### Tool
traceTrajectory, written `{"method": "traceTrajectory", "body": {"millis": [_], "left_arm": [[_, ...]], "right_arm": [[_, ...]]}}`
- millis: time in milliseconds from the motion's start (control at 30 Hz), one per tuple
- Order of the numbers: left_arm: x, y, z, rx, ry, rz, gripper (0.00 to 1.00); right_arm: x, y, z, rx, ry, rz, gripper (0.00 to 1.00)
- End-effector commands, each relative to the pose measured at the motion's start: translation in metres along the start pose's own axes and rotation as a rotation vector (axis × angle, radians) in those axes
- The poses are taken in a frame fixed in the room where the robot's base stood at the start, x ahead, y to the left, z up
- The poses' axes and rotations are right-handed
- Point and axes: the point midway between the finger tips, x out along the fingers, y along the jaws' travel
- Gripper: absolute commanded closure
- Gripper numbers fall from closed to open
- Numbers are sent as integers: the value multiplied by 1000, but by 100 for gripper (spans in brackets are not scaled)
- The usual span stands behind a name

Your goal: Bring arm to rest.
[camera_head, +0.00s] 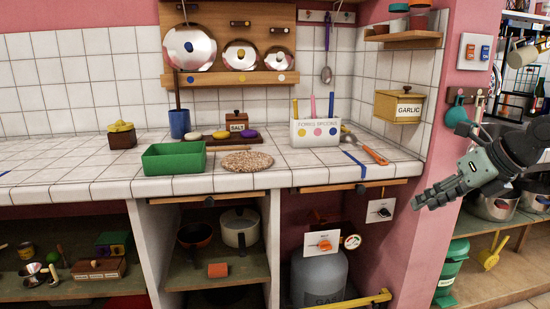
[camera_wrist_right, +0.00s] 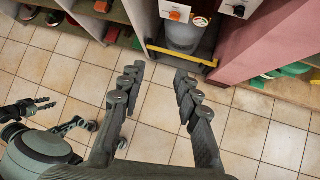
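My right gripper (camera_head: 430,196) is at the right of the head view, in front of the pink wall end and clear of the counter. In the right wrist view (camera_wrist_right: 158,78) its two dark fingers stand apart with only tiled floor and the cabinet foot showing between them. It is open and empty and touches nothing that I can see. My left gripper (camera_wrist_right: 42,106) shows small at the left edge of the wrist view, above the floor; its finger gap is too small to judge. It is not in the head view.
The white tiled counter (camera_head: 80,178) holds a green bin (camera_head: 174,158), a woven mat (camera_head: 247,161) and a white utensil box (camera_head: 315,132). Below it are open shelves with pots and a gas cylinder (camera_head: 318,277). A pot shelf (camera_head: 500,270) stands right of my gripper. Tiled floor (camera_wrist_right: 260,135) is clear.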

Motion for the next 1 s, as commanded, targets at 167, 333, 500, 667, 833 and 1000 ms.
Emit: {"method": "traceTrajectory", "body": {"millis": [167,333,500,667,833,1000], "left_arm": [[0,-1,-5,-1,9,-1,67],[-2,-2,-12,-2,19,-3,67],[-2,-2,-8,-1,13,-2,67],[-1,-1,-4,-1,6,-1,67],[0,-1,-2,-1,4,-1,67],[0,-1,-2,-1,3,-1,67]], "right_arm": [[59,99,9,166,-164,452,68],[80,139,34,658,-439,867,68],[127,62,7,1380,-699,943,68],[184,-5,-76,1886,-812,767,68],[236,-39,-192,2296,-841,478,68],[270,-38,-317,2617,-803,123,68]]}}
